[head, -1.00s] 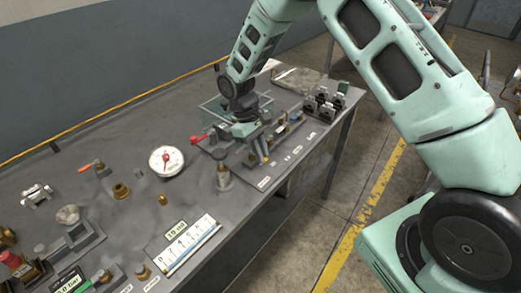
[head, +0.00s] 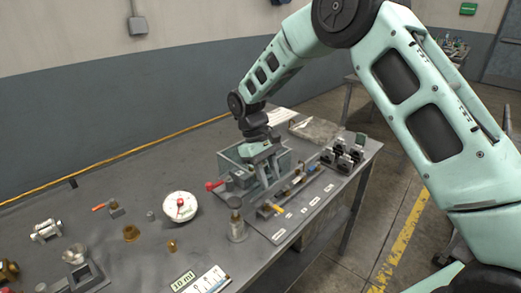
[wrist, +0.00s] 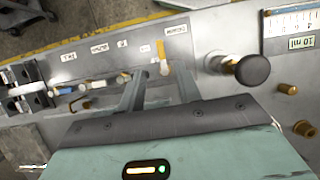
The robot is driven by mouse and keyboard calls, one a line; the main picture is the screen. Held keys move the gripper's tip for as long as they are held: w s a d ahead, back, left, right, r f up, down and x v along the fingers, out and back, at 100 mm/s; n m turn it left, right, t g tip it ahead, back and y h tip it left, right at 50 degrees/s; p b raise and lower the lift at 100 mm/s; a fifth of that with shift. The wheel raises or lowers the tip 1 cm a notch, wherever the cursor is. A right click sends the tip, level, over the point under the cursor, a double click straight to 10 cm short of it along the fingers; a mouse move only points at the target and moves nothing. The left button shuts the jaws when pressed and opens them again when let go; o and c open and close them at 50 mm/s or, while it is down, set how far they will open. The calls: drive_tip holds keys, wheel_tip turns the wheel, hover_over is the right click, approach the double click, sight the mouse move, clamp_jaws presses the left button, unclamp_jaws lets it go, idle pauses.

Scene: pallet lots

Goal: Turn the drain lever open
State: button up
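A small yellow lever (head: 272,208) stands on the labelled strip at the bench's front edge. It also shows in the wrist view (wrist: 162,56), upright in the picture, just beyond the gap between my fingertips and apart from them. A red-handled lever (head: 214,185) sits left of my gripper. The labels are too small to read, so I cannot tell which is the drain lever. My gripper (head: 265,180) points down over the valve row, behind the yellow lever. In the wrist view my gripper (wrist: 161,80) has its two fingers apart with nothing held between them.
A capped post (head: 237,222) stands close left of the yellow lever. A grey open bin (head: 228,163) is behind my gripper. Black-and-white clamps (head: 345,155) stand right. The bench's back left is clear.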

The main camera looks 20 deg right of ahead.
drive_tip(key=b+v, duration=0.1)
drive_tip(key=v, duration=0.8)
drive_tip(key=shift+r, duration=0.2)
drive_tip(key=shift+a, duration=0.1)
